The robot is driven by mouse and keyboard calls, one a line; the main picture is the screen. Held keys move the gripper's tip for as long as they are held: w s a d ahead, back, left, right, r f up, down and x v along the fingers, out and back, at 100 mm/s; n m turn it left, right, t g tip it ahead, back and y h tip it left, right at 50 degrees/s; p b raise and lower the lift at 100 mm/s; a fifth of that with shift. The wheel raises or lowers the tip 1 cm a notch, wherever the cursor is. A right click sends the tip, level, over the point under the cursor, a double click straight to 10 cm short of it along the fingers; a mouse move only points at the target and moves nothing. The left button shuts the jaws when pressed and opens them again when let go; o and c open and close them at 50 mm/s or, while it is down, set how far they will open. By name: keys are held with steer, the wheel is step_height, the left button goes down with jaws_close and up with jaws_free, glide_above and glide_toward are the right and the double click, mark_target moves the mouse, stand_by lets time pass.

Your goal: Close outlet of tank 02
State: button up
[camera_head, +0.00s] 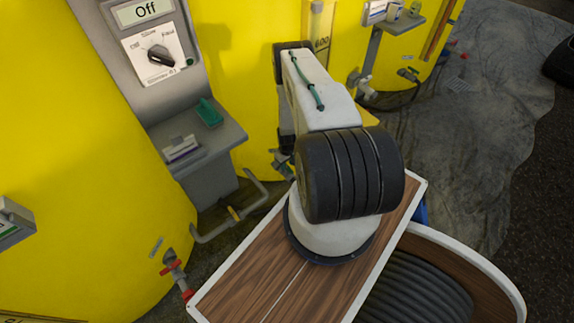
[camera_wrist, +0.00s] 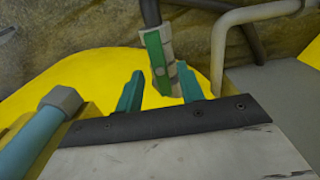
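My gripper (camera_wrist: 159,82) shows in the wrist view as two teal fingers spread apart. A green lever handle (camera_wrist: 154,55) on a pale grey valve body (camera_wrist: 168,45) lies just beyond the fingertips, its lower end in line with the gap. The right finger overlaps the valve body in the picture; I cannot tell whether they touch. A dark hose (camera_wrist: 151,12) joins the valve. In the head view my arm covers the centre, and the gripper cannot be made out clearly. The middle yellow tank (camera_head: 240,60) stands behind my arm. No tank number is readable.
A left yellow tank (camera_head: 60,130) has a red-handled valve (camera_head: 172,268). A bent grey pipe (camera_head: 258,190) runs low beside a grey control stand (camera_head: 200,150) with an "Off" display (camera_head: 144,11). Another outlet valve (camera_head: 408,74) sits at the right. The right floor (camera_head: 480,150) is mostly clear.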

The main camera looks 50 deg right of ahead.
steer(key=shift+f, duration=0.5)
steer(key=shift+c, duration=0.4)
jaws_close()
